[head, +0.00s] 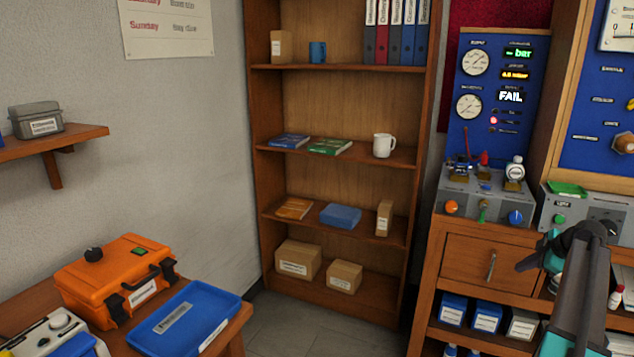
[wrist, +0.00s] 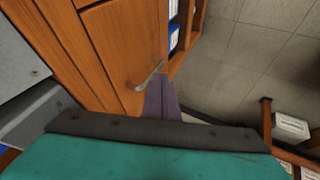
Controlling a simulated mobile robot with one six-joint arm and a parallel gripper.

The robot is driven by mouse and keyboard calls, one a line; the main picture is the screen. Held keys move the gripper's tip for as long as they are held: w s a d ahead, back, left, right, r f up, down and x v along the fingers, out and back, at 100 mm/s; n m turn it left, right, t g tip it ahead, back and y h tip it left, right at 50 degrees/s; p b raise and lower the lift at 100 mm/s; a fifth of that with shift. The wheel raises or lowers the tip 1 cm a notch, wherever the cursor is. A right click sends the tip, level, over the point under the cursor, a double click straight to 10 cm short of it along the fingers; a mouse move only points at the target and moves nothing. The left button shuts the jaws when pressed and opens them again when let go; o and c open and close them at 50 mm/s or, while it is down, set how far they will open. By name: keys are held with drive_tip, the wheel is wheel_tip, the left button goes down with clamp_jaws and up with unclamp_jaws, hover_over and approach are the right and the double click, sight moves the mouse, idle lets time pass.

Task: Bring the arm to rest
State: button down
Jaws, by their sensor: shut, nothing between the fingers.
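My gripper (head: 527,265) is at the right of the head view, in front of the wooden drawer of the test bench. It points left, with my arm reaching in from the lower right. In the wrist view the fingers (wrist: 163,98) are together and hold nothing. The drawer (head: 487,263) is closed, and its metal handle (head: 491,266) is just left of my gripper in the head view. In the wrist view the handle (wrist: 146,77) appears close to the fingertips; I cannot tell whether they touch.
The test panel (head: 488,135) above shows FAIL. A bookcase (head: 340,90) stands at the back. An orange case (head: 115,275) and a blue tray (head: 185,318) lie on a table at lower left. The floor (head: 300,325) between is clear.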

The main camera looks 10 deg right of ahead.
drive_tip(key=w+a+f+n+g+y+p, duration=0.1)
drive_tip(key=w+a+f, duration=0.5)
drive_tip(key=a, duration=0.5)
drive_tip(key=w+a+f+n+g+y+p, duration=0.1)
drive_tip(key=w+a+f+y, duration=0.15)
drive_tip(key=a+f, duration=0.65)
drive_tip(key=s+a+f+g+p, duration=0.15)
drive_tip(key=s+a+f, duration=0.25)
drive_tip(key=a+f, duration=0.5)
drive_tip(key=s+a+f+n+g+p, duration=0.1)
drive_tip(key=s+a+f+g, duration=0.2)
drive_tip(key=a, duration=1)
drive_tip(key=s+a+f+g+p, duration=0.1)
drive_tip(key=s+a+f, duration=0.3)
drive_tip(key=a+f, duration=0.55)
drive_tip(key=s+a+f+m+g+h+p, duration=0.15)
drive_tip(key=s+a, duration=0.25)
drive_tip(key=s, duration=0.4)
drive_tip(key=s+a+f+g, duration=0.25)
drive_tip(key=s+a, duration=0.25)
drive_tip(key=s, duration=0.3)
drive_tip(key=s+a+f+m+g+p, duration=0.15)
drive_tip(key=s+a, duration=0.25)
drive_tip(key=s, duration=0.4)
drive_tip(key=s+d+m+h, duration=0.2)
drive_tip(key=s+d+m, duration=0.1)
drive_tip(key=s+m, duration=0.7)
drive_tip(key=shift+s+r+h+b, duration=0.15)
drive_tip(key=shift+h+b, duration=0.2)
drive_tip(key=shift+h, duration=0.05)
